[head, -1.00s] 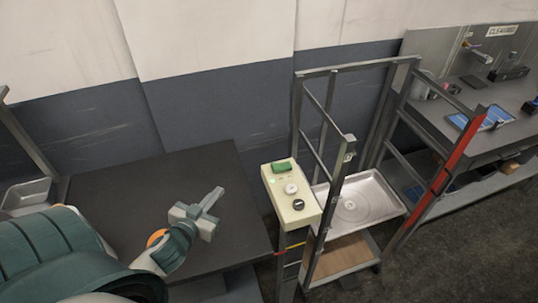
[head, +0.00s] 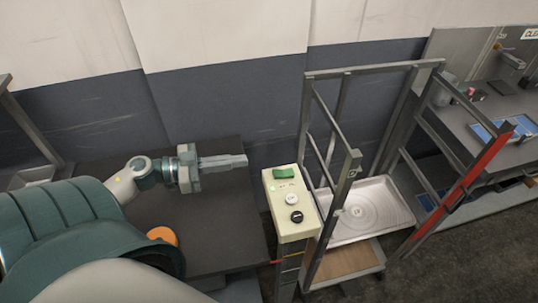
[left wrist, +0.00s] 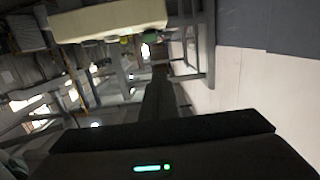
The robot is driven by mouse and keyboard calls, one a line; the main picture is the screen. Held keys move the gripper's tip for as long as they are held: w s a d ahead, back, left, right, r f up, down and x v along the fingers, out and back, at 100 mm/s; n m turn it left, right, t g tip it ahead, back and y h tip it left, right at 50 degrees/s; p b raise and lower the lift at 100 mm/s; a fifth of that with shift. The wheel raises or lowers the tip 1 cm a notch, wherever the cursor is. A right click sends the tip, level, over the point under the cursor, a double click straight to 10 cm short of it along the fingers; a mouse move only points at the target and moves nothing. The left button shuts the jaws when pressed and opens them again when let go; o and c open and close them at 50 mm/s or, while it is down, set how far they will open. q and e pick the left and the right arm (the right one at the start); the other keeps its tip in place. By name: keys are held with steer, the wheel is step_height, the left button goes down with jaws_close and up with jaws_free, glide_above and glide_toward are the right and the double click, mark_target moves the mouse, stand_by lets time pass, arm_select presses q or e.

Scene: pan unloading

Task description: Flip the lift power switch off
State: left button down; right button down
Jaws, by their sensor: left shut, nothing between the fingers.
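The pale yellow control box (head: 289,228) stands on a post at the front left of the lift frame. I cannot tell which way the switch is set. My left gripper (head: 245,160) is shut and empty, its fingers pointing right, just left of the green switch in the picture and apart from it. In the left wrist view the box (left wrist: 110,20) shows at the top, beyond the shut dark fingers (left wrist: 160,75). My right gripper is not in view.
A dark table (head: 215,215) lies below my left arm. The grey lift frame (head: 309,120) holds a metal tray (head: 385,205) right of the box. The wall (head: 230,105) is behind.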

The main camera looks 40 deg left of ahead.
arm_select(q)
steer(key=shift+s, duration=0.15)
stand_by(0.3)
steer(key=b, duration=0.2)
glide_above(283, 173)
steer(key=s+a, duration=0.2)
steer(key=a, duration=0.1)
steer(key=shift+f, duration=0.5)
steer(key=f+b, duration=0.1)
steer(key=b, duration=0.1)
steer(key=f+b, duration=0.1)
steer(key=b, duration=0.1)
steer(key=shift+s+a+f, duration=0.2)
steer(key=shift+s, duration=0.05)
steer(key=shift+s+a+f+b, duration=0.3)
steer(key=shift+f+b, duration=0.35)
steer(key=shift+b, duration=0.75)
